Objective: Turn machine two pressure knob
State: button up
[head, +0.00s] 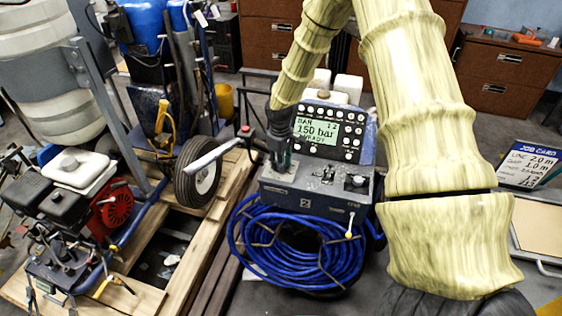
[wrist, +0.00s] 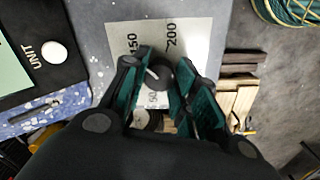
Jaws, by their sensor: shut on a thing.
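Machine two (head: 318,195) is a dark grey unit with a "2" plate on its front. Its display (head: 316,129) reads "150 bar" and "READY". In the wrist view, the pressure knob (wrist: 163,76) is dark and round with a white pointer line, on a pale scale plate (wrist: 190,35) marked 50, 150 and 200. The line lies toward the 150 side. My gripper (wrist: 166,72) points down with its green-padded fingers on either side of the knob, shut on it. In the head view, my gripper (head: 279,158) hides the knob.
A coiled blue hose (head: 300,262) hangs on the machine's front. A second dark control (head: 355,182) sits on its top panel at right. A wheeled machine with a tyre (head: 198,171) stands on a wooden pallet at left. A job card (head: 530,163) is at right.

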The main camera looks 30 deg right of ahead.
jog(key=shift+m, duration=0.3)
jog(key=o, duration=1)
jog(key=shift+r, duration=0.15)
notch_tip(320, 180, up, 12)
jog(key=shift+s+a+f, duration=0.1)
jog(key=shift+a+f, duration=0.05)
